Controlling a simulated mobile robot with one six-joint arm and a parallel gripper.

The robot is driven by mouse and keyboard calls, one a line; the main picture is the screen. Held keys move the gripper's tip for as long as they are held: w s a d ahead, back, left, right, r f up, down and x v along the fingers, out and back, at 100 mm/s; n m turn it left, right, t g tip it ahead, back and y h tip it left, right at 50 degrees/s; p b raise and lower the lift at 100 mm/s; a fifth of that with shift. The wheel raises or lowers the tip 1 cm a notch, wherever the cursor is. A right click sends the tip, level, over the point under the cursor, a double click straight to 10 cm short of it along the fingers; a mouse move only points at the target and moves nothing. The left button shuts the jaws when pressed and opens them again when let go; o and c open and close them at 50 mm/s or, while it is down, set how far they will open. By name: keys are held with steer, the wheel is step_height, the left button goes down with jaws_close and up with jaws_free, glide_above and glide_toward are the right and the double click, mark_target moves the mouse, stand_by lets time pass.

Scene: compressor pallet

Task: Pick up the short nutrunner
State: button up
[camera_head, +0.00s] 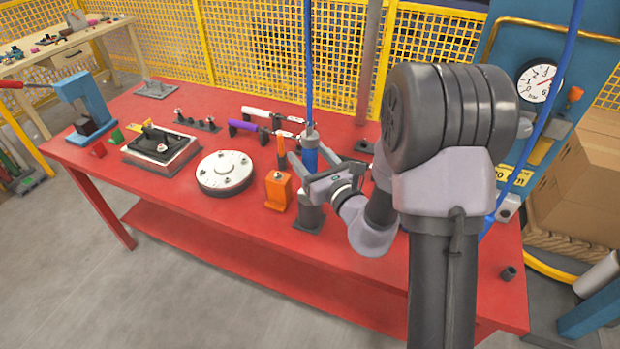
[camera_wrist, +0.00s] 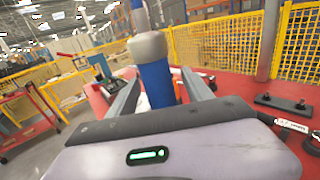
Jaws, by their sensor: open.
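A short blue upright tool (camera_head: 310,157) with a grey collar, apparently the short nutrunner, is at the end of a blue hose in the head view. In the wrist view the blue tool (camera_wrist: 157,84) stands between my two fingers. My gripper (camera_head: 308,156) is open, with a finger on either side of the tool; in the wrist view gaps show beside it (camera_wrist: 162,76). The tool's lower end is hidden behind my gripper. A dark grey stand (camera_head: 308,217) is below my gripper.
An orange block (camera_head: 278,191) with an upright orange tool is close left of my gripper. A white-handled tool (camera_head: 263,112) and a purple-handled tool (camera_head: 250,128) lie behind. A round flanged plate (camera_head: 224,173) is further left. The red table's (camera_head: 250,235) front strip is clear.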

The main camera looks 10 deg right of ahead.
steer(key=x, duration=0.2)
steer(key=shift+w+a, duration=0.15)
steer(key=shift+w, duration=0.25)
jaws_close()
stand_by(1.0)
